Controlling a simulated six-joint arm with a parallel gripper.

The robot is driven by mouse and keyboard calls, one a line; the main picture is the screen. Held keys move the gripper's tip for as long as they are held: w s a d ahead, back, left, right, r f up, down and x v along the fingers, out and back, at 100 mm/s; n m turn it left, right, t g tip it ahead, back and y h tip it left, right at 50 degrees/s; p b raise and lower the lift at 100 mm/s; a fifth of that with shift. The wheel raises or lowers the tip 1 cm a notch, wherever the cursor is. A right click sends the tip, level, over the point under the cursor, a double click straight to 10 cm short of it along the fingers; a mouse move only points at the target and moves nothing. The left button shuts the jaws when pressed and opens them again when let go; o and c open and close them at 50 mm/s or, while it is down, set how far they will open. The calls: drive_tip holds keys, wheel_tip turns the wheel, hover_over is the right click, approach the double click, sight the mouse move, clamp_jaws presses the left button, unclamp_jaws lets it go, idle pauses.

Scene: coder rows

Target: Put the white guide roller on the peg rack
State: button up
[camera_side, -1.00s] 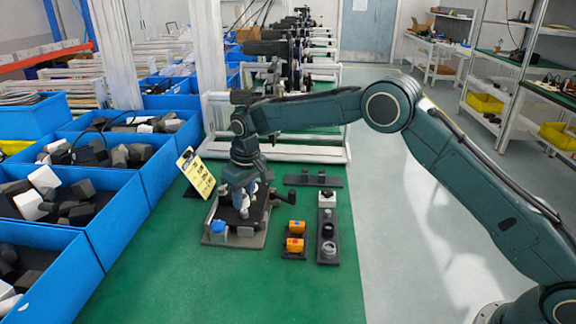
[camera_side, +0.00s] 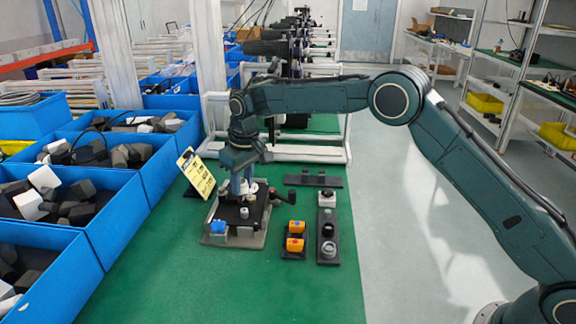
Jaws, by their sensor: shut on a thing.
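My gripper (camera_side: 244,186) points down over the back part of a small dark machine on a grey base plate (camera_side: 217,239). Its jaws are shut on a small white piece (camera_side: 244,188), which looks like the white guide roller; the jaws partly hide it. A dark rack with short pegs (camera_side: 297,181) lies on the green table behind and to the right of the machine, apart from my gripper.
A dark strip (camera_side: 328,209) holding a white block and round parts lies to the right. A small holder with orange pieces (camera_side: 295,244) is beside it. A yellow sign (camera_side: 196,174) stands close left of my gripper. Blue bins (camera_side: 110,225) line the left. The front green surface is clear.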

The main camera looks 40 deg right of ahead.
drive_tip(key=r, duration=0.2)
hover_over(329, 211)
wheel_tip(329, 211, down, 5)
drive_tip(key=shift+f, duration=0.35)
drive_tip(key=shift+f, duration=0.15)
drive_tip(key=shift+f, duration=1.75)
drive_tip(key=shift+f, duration=0.15)
drive_tip(key=shift+f, duration=0.7)
